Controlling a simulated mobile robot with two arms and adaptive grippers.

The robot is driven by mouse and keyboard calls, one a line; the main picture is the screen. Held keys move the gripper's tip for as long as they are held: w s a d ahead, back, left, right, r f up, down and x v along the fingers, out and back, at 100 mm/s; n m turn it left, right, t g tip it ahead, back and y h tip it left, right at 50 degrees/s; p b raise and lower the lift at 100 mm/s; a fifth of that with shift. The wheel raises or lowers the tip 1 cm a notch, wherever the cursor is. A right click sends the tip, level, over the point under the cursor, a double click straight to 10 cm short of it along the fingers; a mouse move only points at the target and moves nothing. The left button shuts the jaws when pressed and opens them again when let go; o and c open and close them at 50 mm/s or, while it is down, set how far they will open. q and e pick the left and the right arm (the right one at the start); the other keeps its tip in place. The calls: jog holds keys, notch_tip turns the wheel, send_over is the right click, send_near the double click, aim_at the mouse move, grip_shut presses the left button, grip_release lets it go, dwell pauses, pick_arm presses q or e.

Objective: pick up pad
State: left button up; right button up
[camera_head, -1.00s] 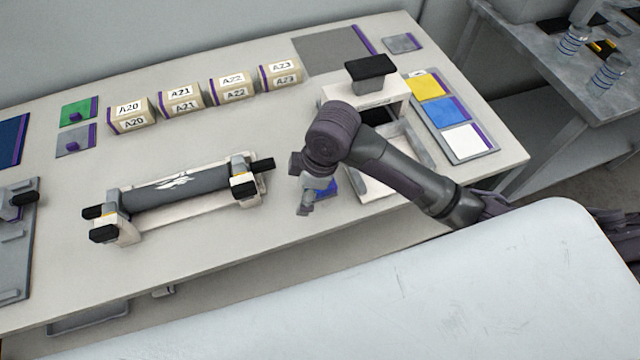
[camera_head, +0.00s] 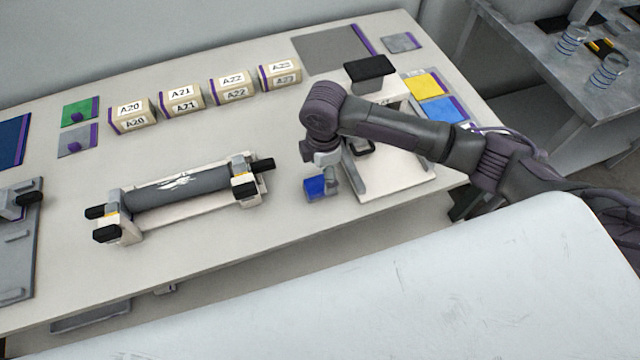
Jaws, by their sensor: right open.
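A small blue block (camera_head: 315,188), which looks like the pad, is near the front of the table, right of the roller. My right gripper (camera_head: 328,178) points down directly beside it, with a light grey finger at the block's right. The gripper is open. The other finger is not clear, and I cannot tell whether the fingers touch the pad. My left gripper is out of view.
A roller on a stand (camera_head: 178,189) lies to the left. A white frame device (camera_head: 385,185) stands just right of the gripper. Labelled boxes (camera_head: 181,100) line the back. Colour squares (camera_head: 427,87) lie at the right, partly behind my arm.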

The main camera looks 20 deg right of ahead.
aim_at(322, 182)
jog(key=shift+s+a+f+p, duration=0.1)
jog(key=shift+f+p, duration=0.25)
jog(key=shift+f, duration=1)
jog(key=shift+a+f+p, duration=0.1)
jog(key=shift+f+p, duration=0.25)
jog(key=shift+f, duration=0.95)
jog(key=c, duration=1.3)
